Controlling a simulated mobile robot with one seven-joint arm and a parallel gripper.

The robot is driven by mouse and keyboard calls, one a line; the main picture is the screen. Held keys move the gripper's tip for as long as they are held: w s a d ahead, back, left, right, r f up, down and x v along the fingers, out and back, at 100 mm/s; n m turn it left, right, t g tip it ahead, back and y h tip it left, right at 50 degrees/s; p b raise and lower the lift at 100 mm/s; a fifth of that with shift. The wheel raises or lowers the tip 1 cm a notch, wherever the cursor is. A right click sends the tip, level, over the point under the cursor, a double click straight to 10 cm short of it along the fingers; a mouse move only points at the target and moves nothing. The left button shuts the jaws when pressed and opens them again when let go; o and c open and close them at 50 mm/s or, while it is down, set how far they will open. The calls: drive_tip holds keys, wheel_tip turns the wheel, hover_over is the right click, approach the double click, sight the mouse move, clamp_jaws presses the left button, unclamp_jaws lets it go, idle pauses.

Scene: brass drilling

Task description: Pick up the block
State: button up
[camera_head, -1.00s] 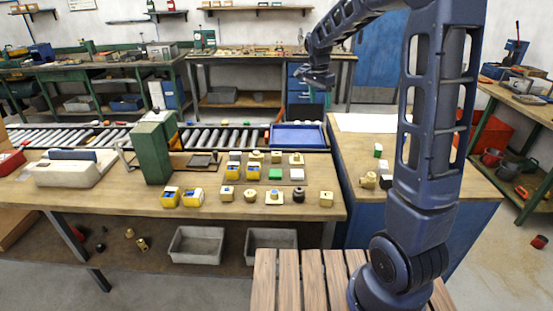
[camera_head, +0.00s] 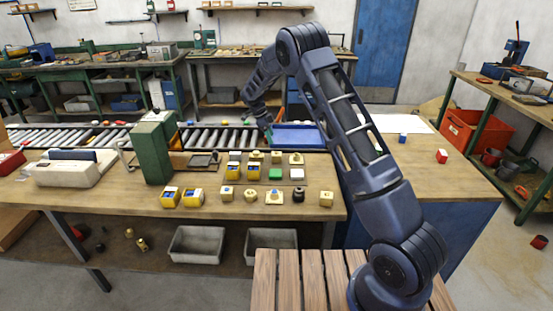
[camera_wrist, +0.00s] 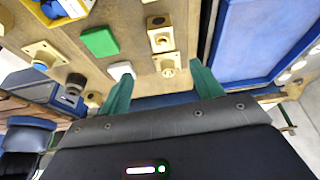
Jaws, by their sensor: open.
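Several small blocks stand on the wooden workbench. In the head view I see a green block (camera_head: 275,174), a white block (camera_head: 297,174), yellow blocks with blue tops (camera_head: 193,197) and a tan block (camera_head: 326,198). Which one the task means I cannot tell. My gripper (camera_head: 267,131) is above and beyond them, near the blue tray. In the wrist view my gripper (camera_wrist: 160,73) is open with nothing held between its green fingers. A tan block with a knob (camera_wrist: 167,65), another tan block (camera_wrist: 160,31) and the green block (camera_wrist: 100,41) lie below it.
The blue tray (camera_head: 296,126) sits by the roller conveyor (camera_head: 222,138). A tall green box (camera_head: 149,153) stands on the left of the bench. A blue block (camera_head: 403,137) and a red block (camera_head: 441,156) are on the right table (camera_head: 455,184).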

sight(276, 153)
drive_tip(key=shift+w+a+f+x, duration=0.1)
drive_tip(key=shift+a+x, duration=0.1)
drive_tip(key=shift+x, duration=1.8)
drive_tip(key=shift+w+a+f+x, duration=0.1)
drive_tip(key=shift+a+x, duration=0.05)
drive_tip(key=shift+x, duration=1.85)
drive_tip(key=shift+w+a+x, duration=0.1)
drive_tip(key=shift+a+x, duration=0.1)
drive_tip(key=shift+x, duration=1.8)
drive_tip(key=c, duration=1.3)
clamp_jaws()
drive_tip(key=shift+r, duration=0.2)
